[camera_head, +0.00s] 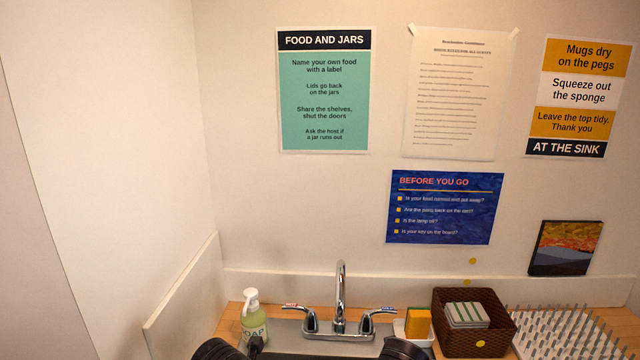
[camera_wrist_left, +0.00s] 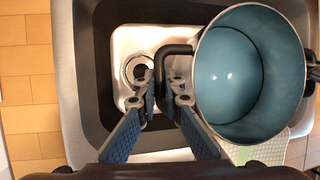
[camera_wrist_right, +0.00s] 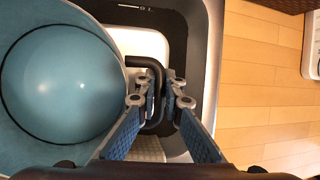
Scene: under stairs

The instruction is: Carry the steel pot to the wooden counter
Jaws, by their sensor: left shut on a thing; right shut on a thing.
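The steel pot shows a blue inside and looks empty. It is at the right of the left wrist view (camera_wrist_left: 235,75) and at the left of the right wrist view (camera_wrist_right: 60,85). My left gripper (camera_wrist_left: 163,90) is shut on one black side handle. My right gripper (camera_wrist_right: 158,90) is shut on the opposite handle. The pot hangs over the dark sink basin (camera_wrist_left: 95,60), and its height above the basin cannot be told. The wooden counter (camera_wrist_left: 30,90) lies beside the sink and also shows in the right wrist view (camera_wrist_right: 255,85). The head view does not show the pot.
A chrome tap (camera_head: 340,300) stands behind the sink. A soap bottle (camera_head: 253,318) is left of it. A sponge (camera_head: 418,322), a brown basket (camera_head: 460,340) and a spiked drying rack (camera_head: 570,335) are right.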

